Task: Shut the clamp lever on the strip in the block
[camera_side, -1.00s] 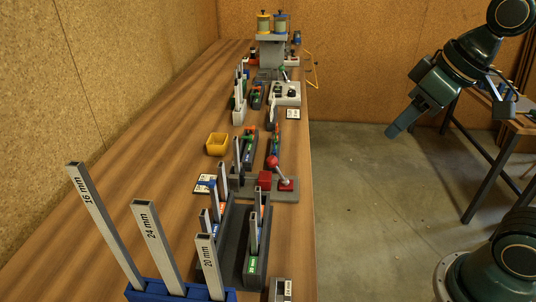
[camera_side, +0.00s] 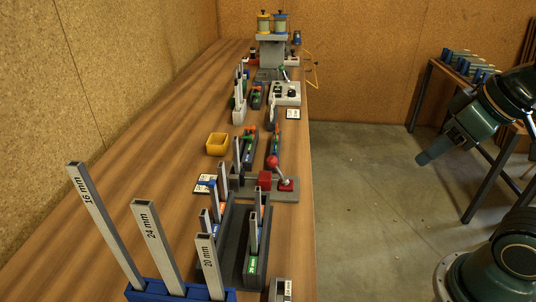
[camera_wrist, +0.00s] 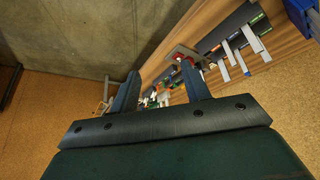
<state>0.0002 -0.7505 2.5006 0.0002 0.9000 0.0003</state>
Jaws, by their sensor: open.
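A clamp lever with a red ball knob (camera_side: 272,161) stands up at a tilt on a grey block base (camera_side: 220,188), beside a red jaw block (camera_side: 264,180). An upright grey strip (camera_side: 237,158) stands near the left of this base; I cannot tell whether it sits in the block. The red knob also shows in the wrist view (camera_wrist: 178,57), small and beyond the fingers. My gripper (camera_side: 423,158) is off to the right of the bench, over the floor, far from the lever. In the wrist view my gripper (camera_wrist: 161,80) has its two fingers apart, with nothing held between them.
A blue holder (camera_side: 180,292) with tall labelled strips stands at the near left. Dark trays (camera_side: 229,250) with shorter strips lie beside it.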

